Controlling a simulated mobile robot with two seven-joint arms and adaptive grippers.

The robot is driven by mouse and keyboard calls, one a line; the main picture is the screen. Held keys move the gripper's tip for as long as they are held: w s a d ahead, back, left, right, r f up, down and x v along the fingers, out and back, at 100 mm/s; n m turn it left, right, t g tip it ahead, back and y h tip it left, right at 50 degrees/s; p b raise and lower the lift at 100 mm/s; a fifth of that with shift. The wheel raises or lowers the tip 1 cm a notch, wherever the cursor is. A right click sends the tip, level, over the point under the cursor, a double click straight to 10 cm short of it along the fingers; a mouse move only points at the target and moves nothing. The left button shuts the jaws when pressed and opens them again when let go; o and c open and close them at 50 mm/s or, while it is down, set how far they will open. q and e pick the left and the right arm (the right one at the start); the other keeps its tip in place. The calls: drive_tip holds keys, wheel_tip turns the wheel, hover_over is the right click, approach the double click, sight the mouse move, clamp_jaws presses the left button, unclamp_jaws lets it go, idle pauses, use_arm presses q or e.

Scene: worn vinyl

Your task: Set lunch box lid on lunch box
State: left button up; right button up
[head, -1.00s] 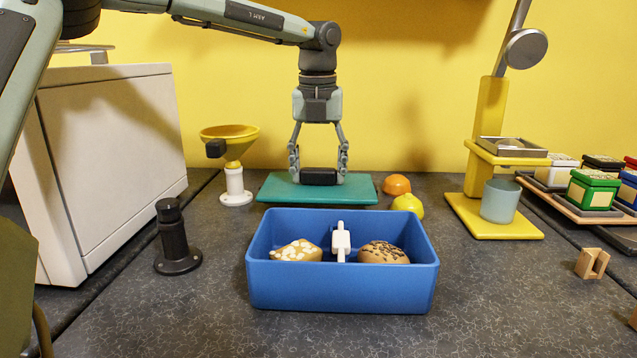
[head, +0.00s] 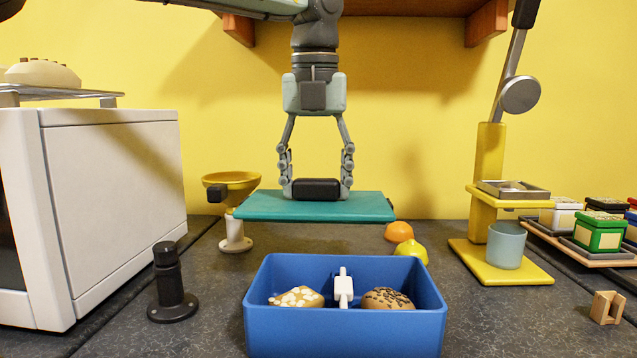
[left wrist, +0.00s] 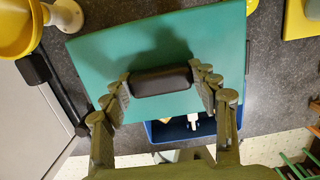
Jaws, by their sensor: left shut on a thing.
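The lunch box (head: 345,328) is a blue open-topped box on the dark counter, with two bread-like items and a white divider piece inside. The lunch box lid (head: 240,208) is a flat teal panel with a black handle (head: 316,188). My left gripper (head: 316,182) is shut on the handle and holds the lid level in the air, behind and above the box. In the left wrist view the fingers grip both ends of the handle (left wrist: 160,81), and the lid (left wrist: 110,60) hides most of the box (left wrist: 170,130). My right gripper is not in view.
A white appliance (head: 115,200) stands at the left, with a black post (head: 169,285) beside it. A yellow funnel (head: 232,185) stands behind. An orange (head: 398,232) and a yellow fruit (head: 411,250) lie behind the box. A yellow stand (head: 488,170) and cup (head: 506,245) are at the right.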

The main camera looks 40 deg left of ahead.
sight(311, 194)
use_arm(q)
drive_tip(key=s+d, duration=0.1)
drive_tip(key=s, duration=0.1)
drive_tip(key=s+d, duration=0.2)
drive_tip(key=s, duration=0.1)
drive_tip(key=s+d+b, duration=0.1)
drive_tip(key=s, duration=0.1)
drive_tip(key=shift+s+d, duration=0.3)
drive_tip(key=shift+d, duration=0.05)
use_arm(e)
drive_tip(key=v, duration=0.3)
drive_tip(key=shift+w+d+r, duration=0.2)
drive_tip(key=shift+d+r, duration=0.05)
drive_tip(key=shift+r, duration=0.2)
